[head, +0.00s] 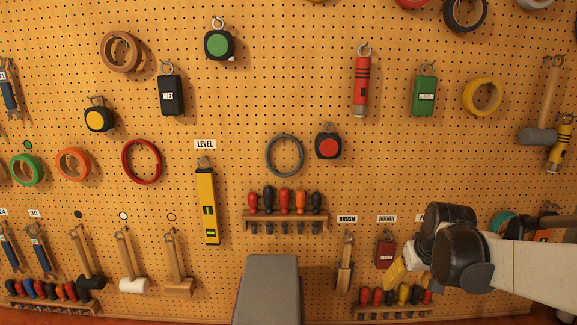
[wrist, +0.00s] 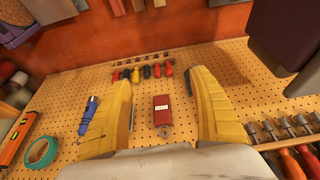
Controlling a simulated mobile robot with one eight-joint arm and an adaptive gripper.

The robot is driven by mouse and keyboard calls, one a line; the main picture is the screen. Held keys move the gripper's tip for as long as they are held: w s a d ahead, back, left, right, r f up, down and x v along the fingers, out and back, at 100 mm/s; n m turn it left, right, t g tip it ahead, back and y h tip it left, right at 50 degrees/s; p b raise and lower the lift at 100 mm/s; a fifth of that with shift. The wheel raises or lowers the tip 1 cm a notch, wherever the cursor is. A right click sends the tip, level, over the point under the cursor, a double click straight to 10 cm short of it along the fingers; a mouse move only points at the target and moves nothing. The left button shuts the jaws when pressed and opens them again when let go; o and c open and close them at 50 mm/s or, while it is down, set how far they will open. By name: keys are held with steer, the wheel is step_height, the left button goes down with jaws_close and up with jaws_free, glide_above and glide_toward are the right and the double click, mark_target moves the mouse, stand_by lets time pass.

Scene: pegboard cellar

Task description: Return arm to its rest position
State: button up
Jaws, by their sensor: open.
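My gripper (head: 399,271) is at the lower right in the head view, its yellow fingers beside the red ROUGH block (head: 385,252) and above a low screwdriver rack. My pale arm link comes in from the right edge. In the wrist view my gripper (wrist: 160,80) has its two yellow fingers wide apart. The red block (wrist: 162,110) shows in the gap between them, hanging on the pegboard; nothing is held. How far the fingers are from the board is hard to tell.
The pegboard (head: 270,90) carries tape rolls, hammers and tools. A screwdriver rack (head: 287,222) is at center and a brush (head: 345,268) left of my gripper. A teal tape roll (wrist: 40,151) and blue tool (wrist: 88,115) are at left in the wrist view.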

steer(key=s+a+f+t+b, duration=0.1)
steer(key=s+a+f+b, duration=0.2)
steer(key=s+f+b, duration=0.4)
steer(key=s+a+f+t+b, duration=0.1)
steer(key=s+a+f+b, duration=0.2)
steer(key=s+f+b, duration=0.5)
steer(key=s+a+f+b, duration=0.4)
steer(key=s+f+b, duration=0.3)
steer(key=f+b, duration=0.6)
steer(key=b, duration=0.2)
steer(key=shift+s+t+b, duration=0.25)
steer(key=shift+t+b, duration=0.15)
